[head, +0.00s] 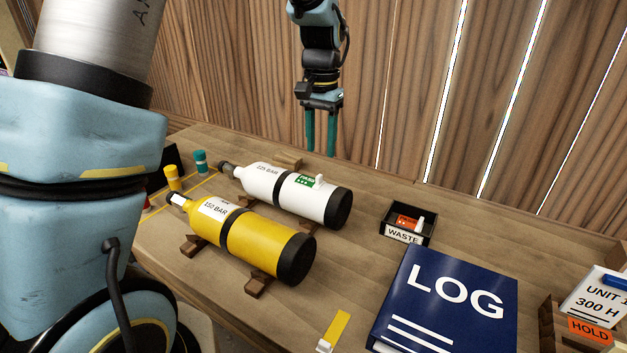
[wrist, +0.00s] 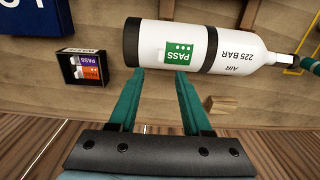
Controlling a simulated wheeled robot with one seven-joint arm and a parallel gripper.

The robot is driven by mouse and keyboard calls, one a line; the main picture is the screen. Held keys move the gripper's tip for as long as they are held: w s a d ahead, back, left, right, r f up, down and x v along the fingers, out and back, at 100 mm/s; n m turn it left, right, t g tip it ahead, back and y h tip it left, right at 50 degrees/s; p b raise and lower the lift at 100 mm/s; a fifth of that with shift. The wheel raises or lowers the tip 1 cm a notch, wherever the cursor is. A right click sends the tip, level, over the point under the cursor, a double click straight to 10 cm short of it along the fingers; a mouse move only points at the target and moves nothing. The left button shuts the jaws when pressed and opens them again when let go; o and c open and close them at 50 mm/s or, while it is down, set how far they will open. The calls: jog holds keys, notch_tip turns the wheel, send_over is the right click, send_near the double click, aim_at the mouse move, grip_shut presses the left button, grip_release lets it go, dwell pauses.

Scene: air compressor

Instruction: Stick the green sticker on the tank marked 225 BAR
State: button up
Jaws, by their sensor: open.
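The white tank (head: 257,186) marked 225 BAR lies on its side on the bench; it also spans the top of the wrist view (wrist: 232,48). The green sticker (head: 307,182), with a white tab, is on the white tank's body between the dark band and the dark end; the wrist view shows it reading PASS (wrist: 180,54). My gripper (head: 321,150) is open and empty, pointing down beyond the white tank in the head view. In the wrist view its fingertips (wrist: 160,73) appear at the tank's near edge, below the sticker; contact cannot be told.
A yellow tank (head: 265,246) marked 150 BAR lies on wooden blocks beside the white one. A black WASTE box (head: 403,236) holds an orange sticker (head: 406,221). A blue LOG binder (head: 440,300) and a yellow strip (head: 337,326) lie in front. A plank wall stands behind.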

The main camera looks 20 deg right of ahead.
aim_at(320, 175)
jog(key=shift+f+p, duration=1.3)
jog(key=shift+f, duration=2.3)
jog(key=shift+c, duration=0.3)
grip_shut()
